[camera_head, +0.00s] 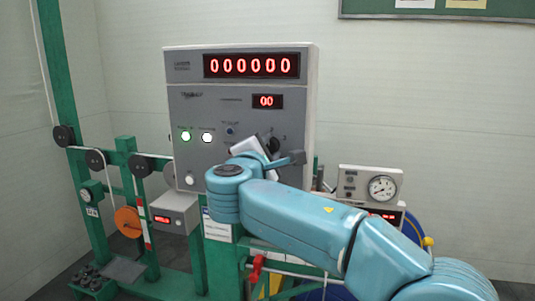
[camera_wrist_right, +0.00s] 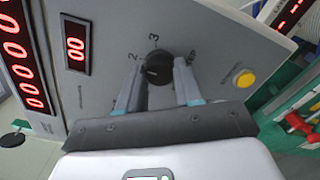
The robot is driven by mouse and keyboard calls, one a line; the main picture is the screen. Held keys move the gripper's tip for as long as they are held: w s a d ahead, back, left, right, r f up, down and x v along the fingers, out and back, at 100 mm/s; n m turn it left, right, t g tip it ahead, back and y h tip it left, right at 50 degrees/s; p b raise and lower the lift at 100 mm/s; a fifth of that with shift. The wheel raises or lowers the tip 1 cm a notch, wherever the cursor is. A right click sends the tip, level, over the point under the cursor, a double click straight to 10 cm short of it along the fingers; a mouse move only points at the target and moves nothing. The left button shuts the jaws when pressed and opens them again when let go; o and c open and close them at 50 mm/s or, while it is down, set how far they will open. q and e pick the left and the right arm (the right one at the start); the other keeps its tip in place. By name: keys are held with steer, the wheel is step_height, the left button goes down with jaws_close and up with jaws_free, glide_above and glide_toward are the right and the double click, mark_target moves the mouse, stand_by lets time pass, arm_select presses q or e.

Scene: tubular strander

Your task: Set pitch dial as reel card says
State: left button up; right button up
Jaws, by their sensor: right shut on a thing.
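The pitch dial (camera_wrist_right: 158,68) is a black round knob on the grey panel. In the right wrist view the marks 2 and 3 show around it; its exact pointer setting is too small to tell. My right gripper (camera_wrist_right: 160,82) has its two fingers on either side of the knob and is shut on it. In the head view the right gripper (camera_head: 270,148) is at the panel's lower right and partly covers the dial. A white card with small print (camera_head: 217,227) hangs below the panel; its text is unreadable, and I cannot tell whether it is the reel card. My left gripper is not in view.
The grey control cabinet (camera_head: 225,75) shows red digits 000000 and 00. A yellow button (camera_wrist_right: 245,79) sits close to the right finger. A gauge box (camera_head: 370,186) and a blue reel (camera_head: 412,226) stand at right. Green frame posts (camera_head: 135,190) with pulleys stand at left.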

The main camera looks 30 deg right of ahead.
stand_by(0.3)
steer(key=o, duration=1)
steer(key=shift+w, duration=0.1)
steer(key=shift+o, duration=0.2)
steer(key=b+v, duration=0.2)
steer(key=v, duration=1.4)
steer(key=shift+s, duration=0.2)
steer(key=shift+a, duration=0.15)
